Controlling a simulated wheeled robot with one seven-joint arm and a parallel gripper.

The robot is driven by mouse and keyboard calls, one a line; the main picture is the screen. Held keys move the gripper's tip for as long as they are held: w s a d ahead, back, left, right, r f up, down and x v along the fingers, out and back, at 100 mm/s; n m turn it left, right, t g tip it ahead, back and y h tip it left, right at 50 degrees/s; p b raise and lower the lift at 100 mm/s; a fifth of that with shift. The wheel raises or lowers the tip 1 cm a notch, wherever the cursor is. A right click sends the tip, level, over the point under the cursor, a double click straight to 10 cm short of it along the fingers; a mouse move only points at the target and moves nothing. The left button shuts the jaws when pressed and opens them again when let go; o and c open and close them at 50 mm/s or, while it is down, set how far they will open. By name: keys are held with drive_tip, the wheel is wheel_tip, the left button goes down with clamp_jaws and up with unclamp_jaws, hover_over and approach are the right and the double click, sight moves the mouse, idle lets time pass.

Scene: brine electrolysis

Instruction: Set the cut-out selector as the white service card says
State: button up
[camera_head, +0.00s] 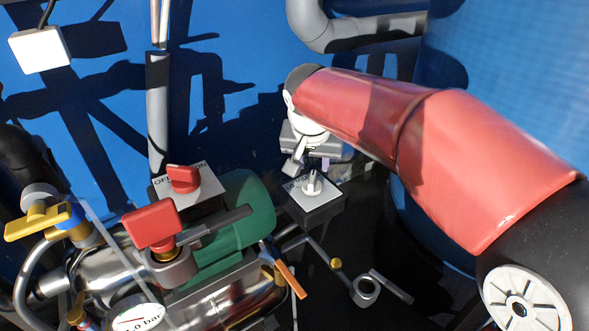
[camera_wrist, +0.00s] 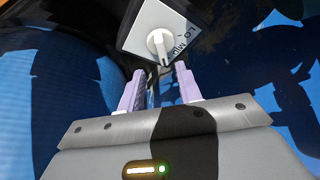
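A small dark box with a pale face carries a white selector knob (camera_head: 312,183); in the wrist view the knob (camera_wrist: 160,44) lies just beyond my fingertips. Its pointer end faces down toward the gripper there, beside lettering that seems to read LO and MID. My gripper (camera_wrist: 161,76) has two lilac fingers standing apart with nothing between them. In the head view my gripper (camera_head: 306,160) is just above and behind the box, partly hidden by my wrist. I cannot make out a readable white service card.
A red rotary switch (camera_head: 183,178) on an OFF/ON box stands left of the selector. A white box (camera_head: 40,49) is at upper left.

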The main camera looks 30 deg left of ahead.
sight(312, 177)
drive_tip(key=shift+w+a+f, duration=0.1)
drive_tip(key=shift+a+f, duration=0.2)
drive_tip(key=shift+a, duration=0.05)
drive_tip(key=b+x, duration=0.1)
drive_tip(key=x, duration=0.6)
drive_tip(key=shift+d+f, duration=0.1)
drive_tip(key=shift+f, duration=0.05)
clamp_jaws()
